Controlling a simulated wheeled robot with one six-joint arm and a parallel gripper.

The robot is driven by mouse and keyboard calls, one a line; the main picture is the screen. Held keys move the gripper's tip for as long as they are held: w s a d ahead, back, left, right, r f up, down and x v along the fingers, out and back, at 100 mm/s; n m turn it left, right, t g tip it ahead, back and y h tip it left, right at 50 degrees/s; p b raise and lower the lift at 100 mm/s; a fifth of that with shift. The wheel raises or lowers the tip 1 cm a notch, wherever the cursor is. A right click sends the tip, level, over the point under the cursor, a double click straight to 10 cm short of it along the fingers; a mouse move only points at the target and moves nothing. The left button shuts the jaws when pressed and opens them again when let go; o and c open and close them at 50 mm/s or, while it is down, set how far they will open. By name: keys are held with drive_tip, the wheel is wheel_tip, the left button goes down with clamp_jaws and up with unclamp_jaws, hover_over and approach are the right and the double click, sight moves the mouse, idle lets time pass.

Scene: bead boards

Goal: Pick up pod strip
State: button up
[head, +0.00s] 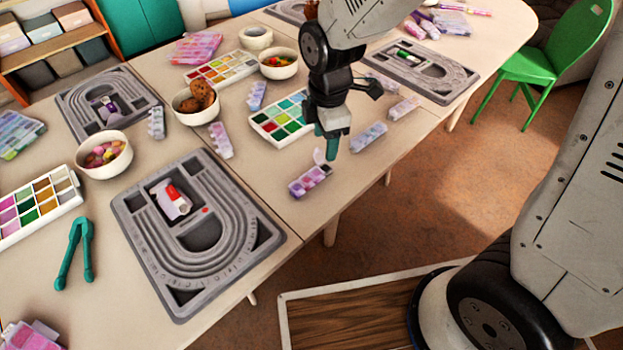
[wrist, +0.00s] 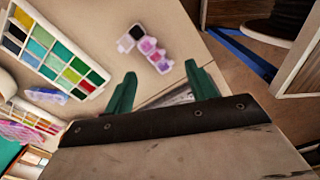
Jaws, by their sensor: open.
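A pod strip (head: 310,180) with pink and purple cells lies near the table's front edge, with one end lid standing open. It also shows in the wrist view (wrist: 152,50), beyond the fingertips, with a dark cell at its open end. My gripper (head: 329,145) is just above and behind it in the head view, pointing down. In the wrist view its green fingers (wrist: 162,85) are apart with nothing between them. Other pod strips (head: 368,137) (head: 221,140) lie nearby on the table.
A white paint box (head: 283,117) lies left of my gripper. A grey bead board (head: 198,232) with a white and red item, bowls (head: 104,155) and green tongs (head: 76,252) are on the left. Another bead board (head: 422,72) is at back right. The table edge is close.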

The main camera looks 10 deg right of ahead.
sight(303, 182)
drive_tip(key=a+f+n, duration=0.1)
drive_tip(key=f, duration=0.1)
drive_tip(key=a+f+n, duration=0.2)
drive_tip(key=f, duration=0.1)
drive_tip(key=w+a+f+n, duration=0.1)
drive_tip(key=a+f, duration=0.1)
drive_tip(key=shift+f+n, duration=0.4)
wheel_tip(303, 182, down, 8)
drive_tip(key=shift+r, duration=0.1)
drive_tip(key=c, duration=0.9)
